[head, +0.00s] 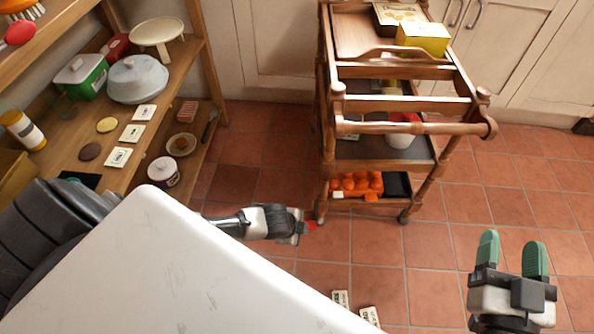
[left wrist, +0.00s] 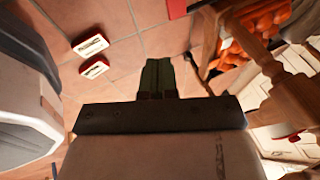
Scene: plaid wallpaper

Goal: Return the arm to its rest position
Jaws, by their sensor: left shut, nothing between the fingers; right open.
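My left arm comes in from the left in the head view, partly hidden behind a large white surface in the foreground. Its gripper (head: 292,226) is low over the tiled floor, left of the wooden trolley (head: 410,103). In the left wrist view the green fingers of the left gripper (left wrist: 158,76) are together, with nothing seen between them. My right gripper (head: 512,250) is at the lower right, over bare floor. Its two green fingers are apart and empty.
The trolley carries a yellow box (head: 423,38) on top and an orange egg tray (head: 356,185) below. A wooden shelf (head: 188,62) with a grey-lidded pot (head: 138,79) stands at left. Small cards (head: 340,299) lie on the floor. Floor right of the trolley is clear.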

